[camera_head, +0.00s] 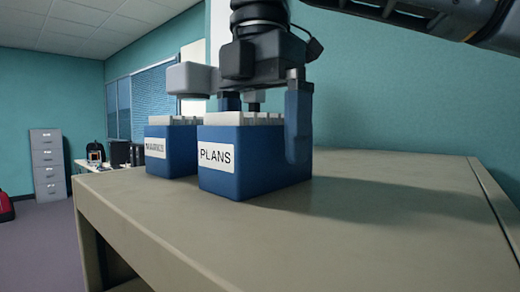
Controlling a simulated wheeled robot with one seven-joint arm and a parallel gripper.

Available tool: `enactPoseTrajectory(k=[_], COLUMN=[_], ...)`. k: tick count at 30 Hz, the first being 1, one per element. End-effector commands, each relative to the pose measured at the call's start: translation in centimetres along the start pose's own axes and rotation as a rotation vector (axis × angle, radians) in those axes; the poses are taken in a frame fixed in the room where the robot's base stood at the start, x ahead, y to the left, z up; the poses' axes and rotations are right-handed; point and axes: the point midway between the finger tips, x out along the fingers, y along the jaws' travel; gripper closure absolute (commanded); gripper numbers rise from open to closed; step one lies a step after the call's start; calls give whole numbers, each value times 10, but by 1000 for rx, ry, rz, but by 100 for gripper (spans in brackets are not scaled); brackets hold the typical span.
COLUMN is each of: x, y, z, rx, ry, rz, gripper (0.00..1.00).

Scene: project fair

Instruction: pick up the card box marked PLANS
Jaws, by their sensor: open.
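The blue card box marked PLANS (240,185) stands upright on a beige table top, with white cards showing at its top and a white label on its front. A second blue box (175,165) stands close behind it to the left, its label partly hidden and too small to read surely. My gripper (262,130) is open, pointing down over the PLANS box. One blue finger reaches down beside the box's right side. The other finger is mostly hidden behind the cards on the left. I cannot tell whether either finger touches the box.
The table top (350,235) is bare to the right and in front of the boxes. A teal wall (400,90) rises behind it. A grey filing cabinet (48,165) and a lower table with small items stand far off at the left.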

Motion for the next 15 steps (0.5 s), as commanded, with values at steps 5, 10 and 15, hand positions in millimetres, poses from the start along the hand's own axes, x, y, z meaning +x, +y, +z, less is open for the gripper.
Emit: enactPoseTrajectory(k=[5, 10, 15], x=[0, 0, 0], y=[0, 0, 0], z=[0, 0, 0], rx=[0, 0, 0], ry=[0, 0, 0], rz=[1, 1, 1], gripper=[0, 15, 32])
